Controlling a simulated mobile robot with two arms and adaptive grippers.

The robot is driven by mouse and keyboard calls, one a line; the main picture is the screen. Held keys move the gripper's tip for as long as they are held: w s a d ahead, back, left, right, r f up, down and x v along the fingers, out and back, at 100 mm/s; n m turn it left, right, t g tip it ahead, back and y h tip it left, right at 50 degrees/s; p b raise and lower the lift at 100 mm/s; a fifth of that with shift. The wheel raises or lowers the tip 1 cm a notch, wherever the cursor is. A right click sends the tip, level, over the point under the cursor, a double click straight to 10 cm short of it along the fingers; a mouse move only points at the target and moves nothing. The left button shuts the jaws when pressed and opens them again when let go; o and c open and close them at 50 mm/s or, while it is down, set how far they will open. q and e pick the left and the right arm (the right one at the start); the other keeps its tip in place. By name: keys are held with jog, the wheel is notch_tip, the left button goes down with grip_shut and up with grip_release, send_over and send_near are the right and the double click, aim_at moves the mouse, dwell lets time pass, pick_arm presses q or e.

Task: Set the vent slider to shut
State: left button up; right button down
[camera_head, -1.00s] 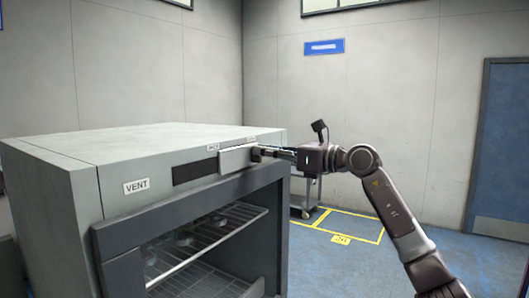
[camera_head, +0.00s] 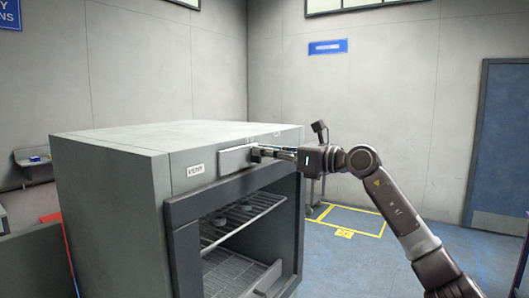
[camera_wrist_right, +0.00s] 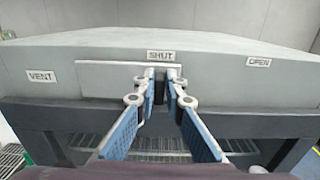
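The vent slider (camera_head: 235,159) is a light grey plate on the front of a grey cabinet (camera_head: 112,160). In the right wrist view the slider (camera_wrist_right: 110,78) spans from near the VENT label (camera_wrist_right: 41,76) to under the SHUT label (camera_wrist_right: 161,56). The OPEN label (camera_wrist_right: 259,62) is farther right. No dark slot shows beside the plate. My right gripper (camera_head: 258,153) is at the plate's right end. In the wrist view its fingers (camera_wrist_right: 161,76) are close together around the handle there, which they mostly hide. My left gripper is not in view.
The cabinet's lower front is open, with wire racks (camera_head: 240,220) inside. A wall shelf (camera_head: 35,160) is at the left. Yellow-marked blue floor (camera_head: 350,220) is free at the right, before a blue door (camera_head: 500,145).

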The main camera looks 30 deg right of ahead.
jog(key=c, duration=2.3)
grip_release()
jog(key=shift+a+f, duration=0.15)
jog(key=shift+a, duration=0.05)
jog(key=shift+o, duration=1.3)
jog(key=shift+s, duration=0.1)
jog(key=shift+o, duration=0.3)
jog(key=shift+a, duration=0.1)
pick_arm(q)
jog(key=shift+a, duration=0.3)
pick_arm(e)
jog(key=v, duration=1.2)
